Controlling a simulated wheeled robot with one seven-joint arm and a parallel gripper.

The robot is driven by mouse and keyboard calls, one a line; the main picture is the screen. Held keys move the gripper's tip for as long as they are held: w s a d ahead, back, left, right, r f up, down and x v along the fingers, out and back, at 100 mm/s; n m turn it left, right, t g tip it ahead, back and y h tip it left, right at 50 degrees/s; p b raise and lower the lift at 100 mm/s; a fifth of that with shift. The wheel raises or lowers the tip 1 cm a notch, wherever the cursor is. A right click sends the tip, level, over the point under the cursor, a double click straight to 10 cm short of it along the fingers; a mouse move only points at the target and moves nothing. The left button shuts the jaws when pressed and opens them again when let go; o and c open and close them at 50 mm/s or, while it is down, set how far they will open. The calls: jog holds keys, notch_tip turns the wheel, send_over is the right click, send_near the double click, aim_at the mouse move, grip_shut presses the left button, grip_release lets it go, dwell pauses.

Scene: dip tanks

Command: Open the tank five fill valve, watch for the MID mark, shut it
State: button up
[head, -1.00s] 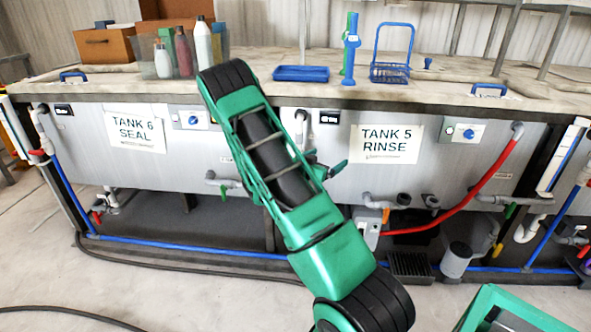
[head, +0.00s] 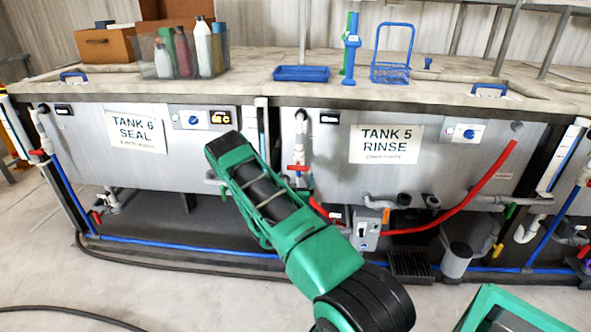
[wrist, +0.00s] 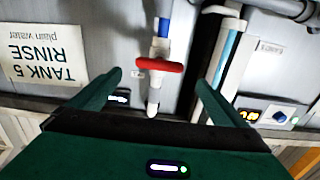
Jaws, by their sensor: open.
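The TANK 5 RINSE sign (head: 386,144) is on the right-hand tank front, and it shows upside down in the wrist view (wrist: 45,55). At that tank's left end a white and blue pipe carries a red valve handle (head: 298,168). In the wrist view the red handle (wrist: 158,66) lies crosswise to its pipe. My gripper (wrist: 165,78) is open, with one finger on each side of the pipe and handle in that picture. The handle looks beyond the fingertips, and I see no contact. My arm hides most of the gripper in the head view. No MID mark is legible.
A clear level tube (head: 561,158) with blue inside stands at tank five's right end. Another tube (wrist: 228,62) stands beside the valve pipe. A red hose (head: 470,200) and a grey box (head: 367,229) are low on the right.

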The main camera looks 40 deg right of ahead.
aim_at(297, 168)
jog(key=x, duration=0.9)
jog(key=shift+s+r, duration=0.1)
jog(key=shift+r, duration=0.05)
jog(key=c, duration=1)
jog(key=shift+c, duration=0.2)
